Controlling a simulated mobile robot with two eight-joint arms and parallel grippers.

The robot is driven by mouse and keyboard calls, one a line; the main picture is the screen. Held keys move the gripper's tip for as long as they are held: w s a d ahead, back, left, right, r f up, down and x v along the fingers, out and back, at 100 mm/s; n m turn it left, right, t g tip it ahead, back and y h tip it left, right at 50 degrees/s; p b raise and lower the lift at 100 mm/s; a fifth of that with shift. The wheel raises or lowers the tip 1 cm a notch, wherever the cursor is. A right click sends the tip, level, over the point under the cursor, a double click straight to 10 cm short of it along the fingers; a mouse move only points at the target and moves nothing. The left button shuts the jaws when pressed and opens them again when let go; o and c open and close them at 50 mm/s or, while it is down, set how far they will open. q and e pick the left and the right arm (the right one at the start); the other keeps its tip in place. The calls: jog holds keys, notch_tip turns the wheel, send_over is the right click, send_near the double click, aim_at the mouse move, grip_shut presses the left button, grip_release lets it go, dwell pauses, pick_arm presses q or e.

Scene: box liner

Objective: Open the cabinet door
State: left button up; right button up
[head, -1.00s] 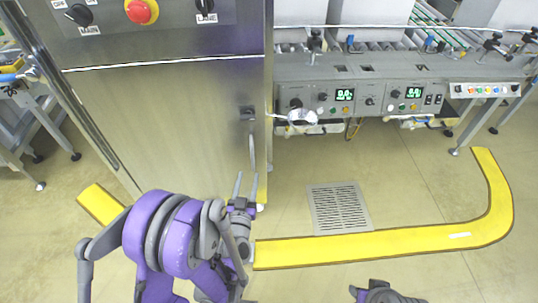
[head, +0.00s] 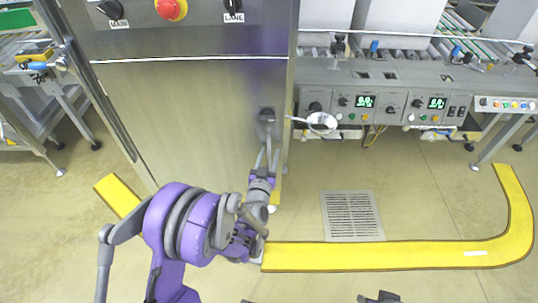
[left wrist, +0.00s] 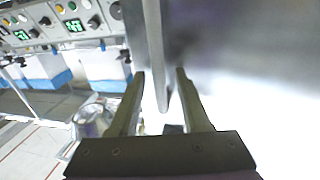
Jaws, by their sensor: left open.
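The cabinet (head: 190,120) is a tall stainless steel box with a shut door in the head view. Its handle, with a dark mount (head: 267,114) near the door's right edge, is a vertical grey bar, partly hidden by my gripper. My left gripper (head: 267,158) is open, its fingers pointing up at the handle. In the left wrist view the handle bar (left wrist: 154,50) comes down between the two open fingers (left wrist: 160,85), with space on both sides. Only a small part of what looks like my right gripper (head: 379,298) shows at the bottom edge; its jaws cannot be made out.
A red emergency button (head: 172,9) and black knobs sit on the cabinet's upper panel. A conveyor machine (head: 400,95) with displays stands to the right. A yellow floor strip (head: 380,256) and a floor grate (head: 352,215) lie in front. The floor there is clear.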

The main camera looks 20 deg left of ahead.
pick_arm(q)
grip_shut()
dwell(1.3)
